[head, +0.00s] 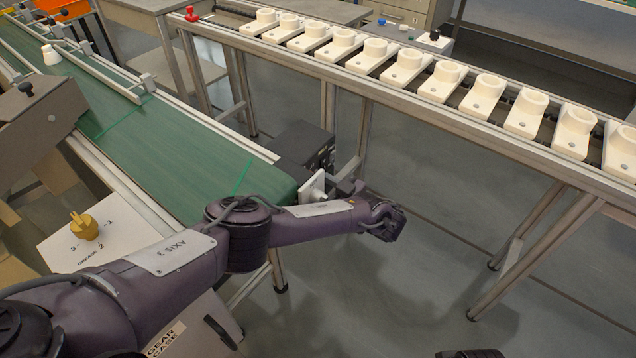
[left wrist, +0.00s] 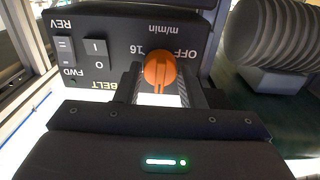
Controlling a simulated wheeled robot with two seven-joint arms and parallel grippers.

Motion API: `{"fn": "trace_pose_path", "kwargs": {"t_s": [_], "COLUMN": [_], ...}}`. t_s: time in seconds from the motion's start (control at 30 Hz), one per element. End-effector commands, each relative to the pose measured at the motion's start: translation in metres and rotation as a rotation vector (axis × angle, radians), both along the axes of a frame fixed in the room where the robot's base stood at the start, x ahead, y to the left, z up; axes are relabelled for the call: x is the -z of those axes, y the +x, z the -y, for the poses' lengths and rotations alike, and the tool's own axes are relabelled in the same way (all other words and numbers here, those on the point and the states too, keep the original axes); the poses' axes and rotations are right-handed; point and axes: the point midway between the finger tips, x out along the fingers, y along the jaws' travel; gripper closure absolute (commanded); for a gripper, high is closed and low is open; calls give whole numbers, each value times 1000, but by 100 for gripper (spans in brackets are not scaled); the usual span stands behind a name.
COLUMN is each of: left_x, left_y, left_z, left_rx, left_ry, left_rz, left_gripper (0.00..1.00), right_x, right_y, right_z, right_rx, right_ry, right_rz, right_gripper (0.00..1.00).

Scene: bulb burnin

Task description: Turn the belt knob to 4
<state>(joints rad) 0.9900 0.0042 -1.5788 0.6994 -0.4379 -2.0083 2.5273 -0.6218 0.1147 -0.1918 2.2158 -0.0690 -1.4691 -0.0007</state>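The orange belt knob (left wrist: 158,72) sits on a black control panel (left wrist: 108,22) in the left wrist view. The panel's lettering is upside down, with OFF, 16 and m/min around the knob; I cannot read a 4, and the pointer's setting is unclear. My left gripper (left wrist: 161,88) has one dark finger on each side of the knob, seemingly with narrow gaps, so it looks open around it. In the head view my purple left arm reaches past the belt's end; its fingertips and the knob cannot be made out.
Rocker switches (left wrist: 95,52) marked FWD and REV sit beside the knob. The green belt (head: 165,140) ends near my arm. A yellow knob (head: 84,226) stands on a white panel (head: 130,225). A rail (head: 430,115) carries several white sockets (head: 490,92). Grey floor is clear below.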

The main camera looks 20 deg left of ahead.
Motion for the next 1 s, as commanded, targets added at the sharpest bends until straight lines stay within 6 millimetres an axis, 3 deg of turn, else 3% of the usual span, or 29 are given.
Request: {"fn": "trace_pose_path", "kwargs": {"t_s": [0.03, 0.2, 0.57, 1.0], "left_x": [0, 0, 1, 1], "left_y": [0, 0, 0, -1], "left_z": [0, 0, 0, 0], "left_rx": [0, 0, 1, 3], "left_ry": [0, 0, -27, -150], "left_rz": [0, 0, 73, 415], "left_gripper": [71, 90, 90, 90], "right_x": [0, 0, 1, 2], "right_y": [0, 0, 1, 2], "right_z": [0, 0, 0, -2], "right_rx": [0, 0, 0, -5], "right_ry": [0, 0, 1, 6], "right_rz": [0, 1, 5, 13], "right_gripper": [64, 64, 64, 64]}}
